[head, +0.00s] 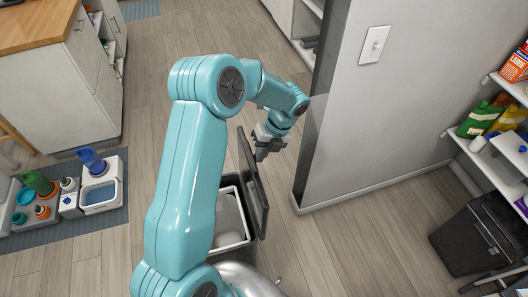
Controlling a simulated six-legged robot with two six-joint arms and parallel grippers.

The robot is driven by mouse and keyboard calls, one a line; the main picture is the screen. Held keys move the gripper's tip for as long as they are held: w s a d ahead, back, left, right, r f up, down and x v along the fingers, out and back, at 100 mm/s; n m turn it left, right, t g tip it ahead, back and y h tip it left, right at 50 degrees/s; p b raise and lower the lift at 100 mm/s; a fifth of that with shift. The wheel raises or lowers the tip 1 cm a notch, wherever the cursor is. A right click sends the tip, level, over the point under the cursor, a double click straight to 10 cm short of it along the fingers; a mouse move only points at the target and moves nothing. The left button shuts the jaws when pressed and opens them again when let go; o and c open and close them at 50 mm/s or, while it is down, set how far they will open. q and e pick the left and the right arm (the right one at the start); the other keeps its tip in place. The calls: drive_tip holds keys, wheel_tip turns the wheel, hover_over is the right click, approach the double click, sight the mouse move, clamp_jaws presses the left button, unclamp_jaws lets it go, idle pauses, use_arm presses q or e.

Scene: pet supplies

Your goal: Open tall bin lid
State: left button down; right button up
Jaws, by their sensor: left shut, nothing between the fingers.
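The tall bin (247,243) stands on the floor at the middle of the view, partly hidden behind my left arm. Its dark lid (254,190) stands steeply raised along the bin's right side. The pale inside of the bin shows through the open top. My left gripper (262,154) is shut and empty at the upper part of the raised lid, close to it. I cannot tell whether they touch. My right gripper is not in view.
A grey wall (390,110) with a light switch stands close to the right of my left gripper. A mat (105,228) with pet bowls and bottles lies at the left. A black bin (480,238) and shelves stand at the right. The floor behind the bin is clear.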

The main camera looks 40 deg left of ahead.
sight(245, 157)
use_arm(q)
drive_tip(key=s, duration=0.1)
drive_tip(key=s+a, duration=0.2)
drive_tip(key=s, duration=0.1)
drive_tip(key=shift+a+r, duration=0.1)
drive_tip(key=shift+r, duration=0.1)
